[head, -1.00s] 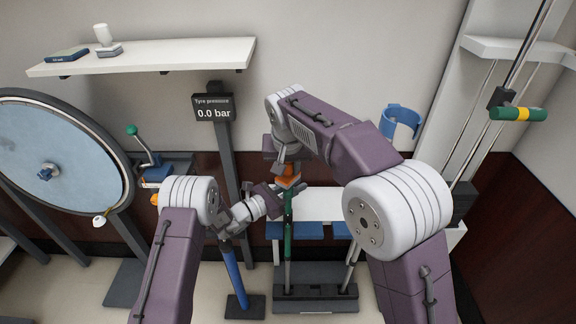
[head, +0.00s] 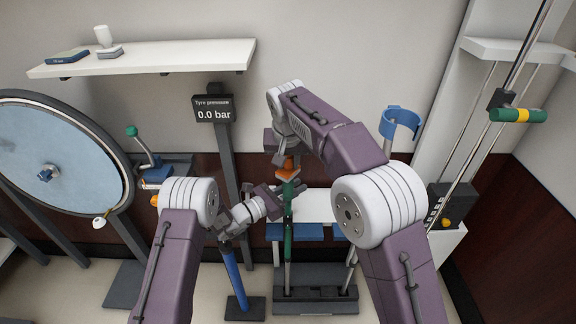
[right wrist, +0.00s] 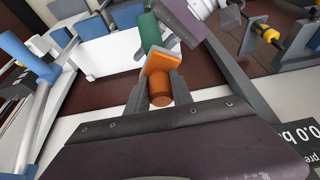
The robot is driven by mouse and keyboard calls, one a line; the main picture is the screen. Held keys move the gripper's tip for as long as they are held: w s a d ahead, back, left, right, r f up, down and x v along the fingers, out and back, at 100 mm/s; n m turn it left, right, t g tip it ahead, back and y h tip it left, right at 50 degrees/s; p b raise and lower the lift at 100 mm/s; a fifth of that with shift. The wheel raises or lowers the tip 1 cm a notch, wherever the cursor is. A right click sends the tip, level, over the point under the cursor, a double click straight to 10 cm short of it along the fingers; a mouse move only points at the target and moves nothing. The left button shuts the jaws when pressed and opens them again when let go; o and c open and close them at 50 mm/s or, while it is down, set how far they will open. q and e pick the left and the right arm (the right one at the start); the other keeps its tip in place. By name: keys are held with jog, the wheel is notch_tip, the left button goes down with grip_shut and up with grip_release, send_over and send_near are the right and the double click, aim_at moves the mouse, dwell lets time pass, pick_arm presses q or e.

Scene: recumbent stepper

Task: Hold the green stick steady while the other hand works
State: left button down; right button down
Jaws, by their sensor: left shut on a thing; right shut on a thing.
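The green stick (head: 288,235) stands upright in the middle of the head view, rising from a dark base; its upper end also shows in the right wrist view (right wrist: 149,32). My left gripper (head: 286,200) comes in from the left and is shut on the stick near its top. My right gripper (head: 286,163) is above it, shut on an orange piece (right wrist: 160,72) with a flat plate and a round end. The orange piece is right at the stick's upper end; I cannot tell whether they touch.
A blue post (head: 233,275) stands left of the stick. A large wheel (head: 60,150) is at the left, a display reading 0.0 bar (head: 212,108) behind, and a shelf (head: 150,57) above. A dark box (head: 452,203) and a green-yellow handle (head: 518,115) are at the right.

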aim_at(288, 175)
jog(key=shift+s, duration=1.55)
jog(key=shift+w, duration=1.6)
notch_tip(288, 175, up, 6)
jog(key=shift+r, duration=0.5)
